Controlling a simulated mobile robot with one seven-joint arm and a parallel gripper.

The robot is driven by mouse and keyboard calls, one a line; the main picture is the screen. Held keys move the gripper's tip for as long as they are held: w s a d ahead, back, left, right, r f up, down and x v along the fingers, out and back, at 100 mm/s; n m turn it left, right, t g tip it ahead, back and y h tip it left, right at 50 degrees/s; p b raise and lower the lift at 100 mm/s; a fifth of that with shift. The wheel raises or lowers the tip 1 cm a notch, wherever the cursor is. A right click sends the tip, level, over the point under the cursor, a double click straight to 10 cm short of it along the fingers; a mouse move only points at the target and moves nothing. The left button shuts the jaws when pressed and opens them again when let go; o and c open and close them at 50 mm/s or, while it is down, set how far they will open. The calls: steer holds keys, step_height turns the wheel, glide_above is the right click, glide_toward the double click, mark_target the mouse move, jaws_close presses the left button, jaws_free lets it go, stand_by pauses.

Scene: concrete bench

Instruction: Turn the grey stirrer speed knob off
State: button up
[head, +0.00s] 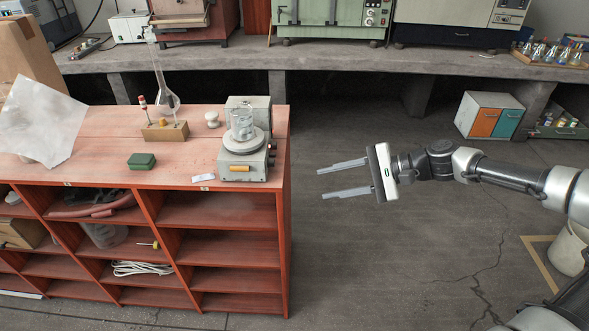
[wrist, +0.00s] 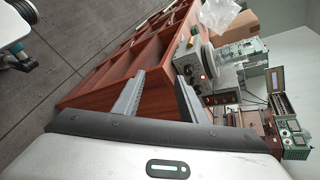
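The grey stirrer (head: 232,166) stands at the right end of the red wooden shelf unit, with a round plate and a glass beaker (head: 241,125) on top. Its right side carries a small red light and dark knob-like shapes; I cannot make out the grey speed knob or its setting for sure. The stirrer also shows in the wrist view (wrist: 186,64), with a red light glowing on its face. My gripper (head: 321,184) is open and empty, to the right of the stirrer and apart from it, fingers pointing left. Its fingers (wrist: 160,76) also show in the wrist view.
A green box (head: 141,161), a wooden block (head: 165,131) with a red-topped item, a flask (head: 168,100) and a white knob-shaped piece (head: 212,119) stand left of the stirrer. A grey box stands behind it.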

mark_target(271, 163)
steer(key=w+d+r+m+t+y, duration=0.1)
steer(key=w+d+r+m+t, duration=0.1)
steer(key=w+d+r+t, duration=0.15)
steer(key=shift+g, duration=0.35)
steer(key=x, duration=0.5)
steer(key=b+x, duration=0.1)
steer(key=x, duration=0.5)
steer(key=s+b+x, duration=0.1)
steer(key=x, duration=0.5)
steer(key=shift+a, duration=0.2)
steer(key=shift+f, duration=0.1)
jaws_close()
